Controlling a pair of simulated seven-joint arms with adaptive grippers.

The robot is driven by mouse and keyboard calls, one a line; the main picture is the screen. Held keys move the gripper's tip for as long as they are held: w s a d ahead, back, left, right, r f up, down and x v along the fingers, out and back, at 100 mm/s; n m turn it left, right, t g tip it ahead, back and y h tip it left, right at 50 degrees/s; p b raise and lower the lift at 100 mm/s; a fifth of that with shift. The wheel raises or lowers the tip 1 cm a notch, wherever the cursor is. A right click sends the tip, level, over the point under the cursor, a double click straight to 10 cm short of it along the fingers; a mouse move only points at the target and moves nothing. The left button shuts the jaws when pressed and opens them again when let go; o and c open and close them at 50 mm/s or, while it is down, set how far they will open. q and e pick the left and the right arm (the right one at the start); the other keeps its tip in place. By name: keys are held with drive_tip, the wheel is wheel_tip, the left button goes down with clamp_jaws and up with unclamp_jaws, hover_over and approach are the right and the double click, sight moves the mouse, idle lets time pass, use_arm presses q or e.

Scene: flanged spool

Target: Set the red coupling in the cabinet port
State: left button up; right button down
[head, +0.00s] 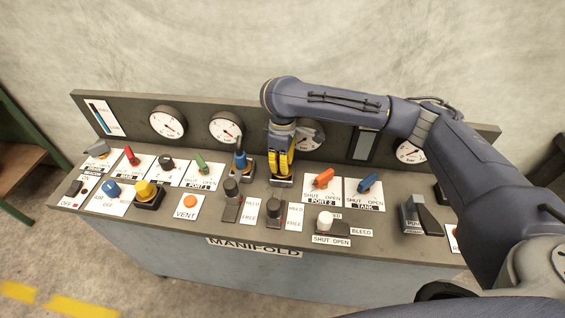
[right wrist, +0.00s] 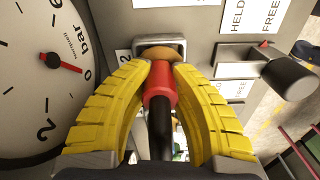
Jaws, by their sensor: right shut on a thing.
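My right gripper (head: 281,163) has yellow fingers and points down at the panel, beside the middle gauge. In the right wrist view the gripper (right wrist: 164,72) is shut on the red coupling (right wrist: 160,88), with a finger on each side. A black hose (right wrist: 160,130) runs from the coupling back toward the wrist. A brass-coloured end (right wrist: 159,53) shows beyond the red body, at the mouth of the grey square port (right wrist: 177,42). I cannot tell how deep it sits. In the head view the fingers hide the coupling. My left gripper is not in view.
A blue coupling (head: 240,160) stands in the neighbouring port to the left. A dark lever (head: 231,190) and an orange-red valve handle (head: 323,178) stand near the gripper. A gauge (right wrist: 40,75) fills the left of the wrist view. The panel front edge carries a MANIFOLD label (head: 254,247).

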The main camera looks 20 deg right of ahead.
drive_tip(key=shift+f, duration=0.2)
drive_tip(key=c, duration=1.3)
unclamp_jaws()
drive_tip(key=shift+o, duration=0.2)
drive_tip(key=shift+r, duration=0.1)
drive_tip(key=shift+r, duration=6.2)
